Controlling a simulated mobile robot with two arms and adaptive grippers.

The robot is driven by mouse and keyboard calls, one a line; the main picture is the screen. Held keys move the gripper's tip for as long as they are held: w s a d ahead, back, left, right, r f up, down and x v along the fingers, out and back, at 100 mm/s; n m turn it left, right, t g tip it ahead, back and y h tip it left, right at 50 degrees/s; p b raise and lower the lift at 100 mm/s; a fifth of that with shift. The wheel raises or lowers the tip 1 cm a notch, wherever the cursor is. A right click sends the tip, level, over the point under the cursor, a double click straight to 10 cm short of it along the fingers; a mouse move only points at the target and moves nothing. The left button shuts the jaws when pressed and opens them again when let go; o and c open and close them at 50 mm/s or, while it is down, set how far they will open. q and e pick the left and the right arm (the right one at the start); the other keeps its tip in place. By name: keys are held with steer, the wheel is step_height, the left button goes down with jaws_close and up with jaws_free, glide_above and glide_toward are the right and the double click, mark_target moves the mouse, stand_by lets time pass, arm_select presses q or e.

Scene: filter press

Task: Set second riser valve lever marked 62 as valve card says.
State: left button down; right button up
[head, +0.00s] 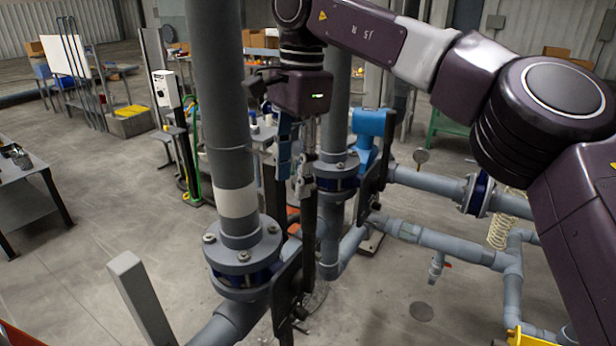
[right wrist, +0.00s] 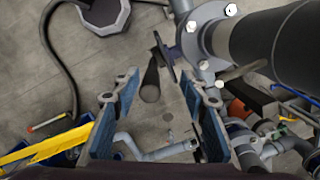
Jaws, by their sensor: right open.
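My right gripper (head: 296,182) points down beside the near grey riser, its blue-padded fingers apart and empty. In the right wrist view its open fingertips (right wrist: 160,88) frame a dark bar-like lever (right wrist: 150,82). I cannot tell whether the lever's end lies between the pads or below them. The lever stands by a dark plate (right wrist: 166,57) beside a flanged pipe. In the head view a black plate (head: 287,283) is on the near riser's valve, and another (head: 371,178) by the farther riser. No number 62 or valve card text is readable. My left gripper is out of view.
The near riser (head: 218,100) and farther riser (head: 336,100) stand close to the gripper. A grey post (head: 141,296) rises at the front left. Grey pipes (head: 437,240) run to the right.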

steer(key=shift+w+d+r+h, duration=0.1)
steer(key=shift+d+r+h, duration=0.3)
steer(key=shift+d+r, duration=0.8)
steer(key=shift+d, duration=0.3)
steer(key=shift+s+f, duration=0.2)
steer(key=shift+f, duration=0.85)
step_height(320, 180, down, 4)
steer(key=shift+w+f+p, duration=0.15)
steer(key=shift+f+p, duration=0.05)
steer(key=shift+p, duration=0.7)
steer(key=shift+f, duration=0.3)
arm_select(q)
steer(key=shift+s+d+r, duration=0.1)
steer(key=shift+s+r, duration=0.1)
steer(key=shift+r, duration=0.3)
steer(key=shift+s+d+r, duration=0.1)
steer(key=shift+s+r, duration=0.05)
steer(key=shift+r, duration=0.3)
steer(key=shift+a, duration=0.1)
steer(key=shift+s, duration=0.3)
arm_select(e)
jaws_close()
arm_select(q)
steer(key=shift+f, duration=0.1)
arm_select(e)
steer(key=shift+a, duration=0.1)
